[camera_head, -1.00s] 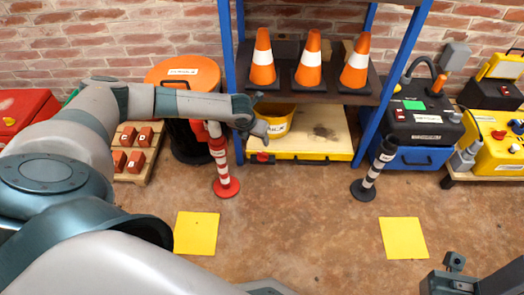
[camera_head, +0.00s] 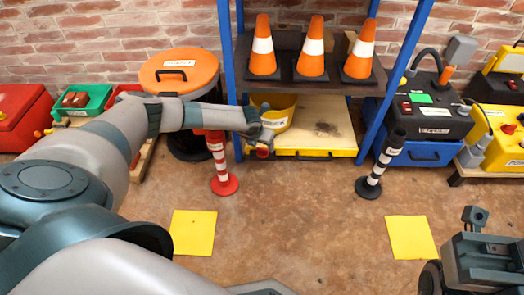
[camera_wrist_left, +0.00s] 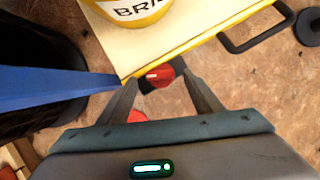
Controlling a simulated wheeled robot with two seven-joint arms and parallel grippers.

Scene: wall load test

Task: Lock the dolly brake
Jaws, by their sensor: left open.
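The dolly (camera_head: 325,130) is a flat platform with a wooden top and yellow edge, standing under the blue rack. Its brake (camera_head: 263,153) is a small red piece on a dark mount at the front left corner. In the left wrist view the red brake (camera_wrist_left: 160,76) lies between the spread fingers of my left gripper (camera_wrist_left: 160,88). In the head view my left gripper (camera_head: 266,137) is just above the brake, partly overlapping it. It is open; contact cannot be told. My right gripper (camera_head: 477,225) is at the lower right edge, its fingers unclear.
A yellow bucket (camera_head: 274,112) sits on the dolly's left part. A blue rack post (camera_head: 233,80) rises close to my left gripper. A red-white post (camera_head: 220,165) and a black-white post (camera_head: 378,170) stand in front. The floor between them is clear.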

